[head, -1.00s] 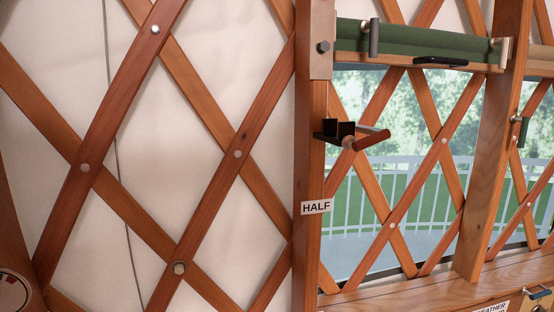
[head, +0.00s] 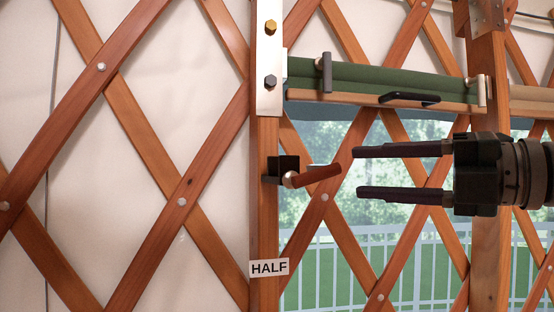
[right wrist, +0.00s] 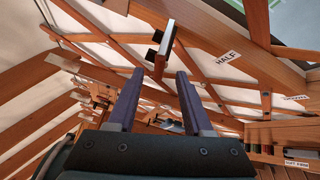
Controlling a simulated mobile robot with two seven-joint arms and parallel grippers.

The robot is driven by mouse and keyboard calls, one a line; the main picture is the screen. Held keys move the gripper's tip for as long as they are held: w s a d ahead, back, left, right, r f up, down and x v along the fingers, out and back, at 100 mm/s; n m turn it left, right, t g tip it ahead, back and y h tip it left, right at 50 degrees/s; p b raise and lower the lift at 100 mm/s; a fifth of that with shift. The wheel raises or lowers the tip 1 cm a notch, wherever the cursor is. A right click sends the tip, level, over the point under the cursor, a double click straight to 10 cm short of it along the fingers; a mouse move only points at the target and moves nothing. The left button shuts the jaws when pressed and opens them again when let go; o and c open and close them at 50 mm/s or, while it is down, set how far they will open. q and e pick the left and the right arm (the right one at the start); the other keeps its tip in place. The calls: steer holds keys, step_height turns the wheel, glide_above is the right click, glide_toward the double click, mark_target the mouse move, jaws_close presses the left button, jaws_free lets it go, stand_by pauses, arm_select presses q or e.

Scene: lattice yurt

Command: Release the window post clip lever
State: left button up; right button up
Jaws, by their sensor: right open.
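The clip is a black bracket (head: 283,168) on the wooden window post (head: 264,215). Its brown lever (head: 316,174) sticks out to the right over the window. My right gripper (head: 358,172) comes in from the right with its two dark fingers apart and empty. In the head view its fingertips are just right of the lever's free end, one above and one below its height; I cannot tell the gap in depth. In the right wrist view the open fingers (right wrist: 157,74) point toward a dark clip-like part (right wrist: 162,40). My left gripper is not in view.
A "HALF" label (head: 269,267) is on the post below the clip. A rolled green blind (head: 390,84) with a wooden bar and black handle (head: 410,99) hangs above the gripper. Lattice slats (head: 340,215) cross the window behind. A second post (head: 490,250) stands to the right.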

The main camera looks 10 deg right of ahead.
mark_target(334, 169)
steer(key=p+x, duration=0.3)
steer(key=x, duration=0.2)
steer(key=shift+w+a+r, duration=0.15)
steer(key=shift+a+r, duration=0.05)
steer(key=shift+w+a+f, duration=0.2)
steer(key=shift+w+a, duration=0.25)
steer(key=shift+w, duration=0.05)
steer(key=shift+c, duration=0.2)
jaws_close()
